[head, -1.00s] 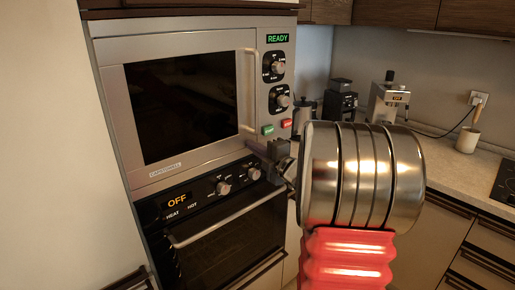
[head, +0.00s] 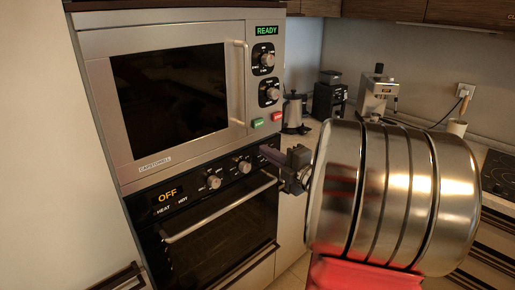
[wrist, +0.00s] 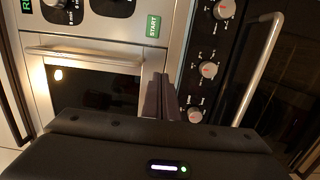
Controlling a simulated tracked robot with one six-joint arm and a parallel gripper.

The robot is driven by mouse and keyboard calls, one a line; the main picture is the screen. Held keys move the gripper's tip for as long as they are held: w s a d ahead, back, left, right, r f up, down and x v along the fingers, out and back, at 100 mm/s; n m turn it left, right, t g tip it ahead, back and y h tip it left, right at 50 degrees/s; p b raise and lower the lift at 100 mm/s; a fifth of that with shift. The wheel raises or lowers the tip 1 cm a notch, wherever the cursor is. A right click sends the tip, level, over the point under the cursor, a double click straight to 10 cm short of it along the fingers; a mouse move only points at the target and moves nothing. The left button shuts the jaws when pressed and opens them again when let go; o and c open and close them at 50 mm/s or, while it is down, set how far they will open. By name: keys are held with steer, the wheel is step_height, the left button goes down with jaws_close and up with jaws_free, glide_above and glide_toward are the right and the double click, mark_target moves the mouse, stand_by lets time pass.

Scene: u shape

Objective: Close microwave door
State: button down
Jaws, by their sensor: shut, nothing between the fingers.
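The microwave (head: 100,105) is built into a steel cabinet, and its display reads READY. Its steel-framed door (head: 218,132) with a dark window looks flush with the front, or very nearly so; I cannot tell whether it is latched. The vertical door handle (head: 242,85) is on the door's right side; it also shows in the wrist view (wrist: 85,56). My gripper (head: 268,152) is shut and empty, below the green START button and in front of the oven panel's right end. In the wrist view, its dark fingers (wrist: 160,97) lie together, apart from the handle.
An oven (head: 215,230) with knobs and a bar handle (head: 220,210) sits directly under the microwave. A kettle (head: 294,112), a grinder (head: 329,95) and a coffee machine (head: 377,97) stand on the counter behind my arm. A pale wall or panel (head: 40,150) is at the left.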

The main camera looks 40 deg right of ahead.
steer(key=shift+s, duration=1.5)
steer(key=shift+d, duration=0.1)
steer(key=s+d+f+m+g+h, duration=0.8)
steer(key=d+f+m, duration=0.2)
steer(key=m, duration=0.4)
steer(key=s+a+f+m+g, duration=0.1)
steer(key=s+a+m+g, duration=0.1)
steer(key=a+m+g, duration=0.1)
steer(key=s+a+r+y, duration=0.1)
steer(key=a+y, duration=0.2)
steer(key=a, duration=1.1)
steer(key=s+a+r+g+y, duration=0.1)
steer(key=s+a+y, duration=0.1)
steer(key=a, duration=1.2)
steer(key=s+a+r+y, duration=0.1)
steer(key=s+a+y, duration=0.1)
steer(key=a, duration=1.1)
steer(key=shift+s+a+r+m+y, duration=0.3)
steer(key=shift+a+y, duration=0.1)
steer(key=shift+y, duration=0.4)
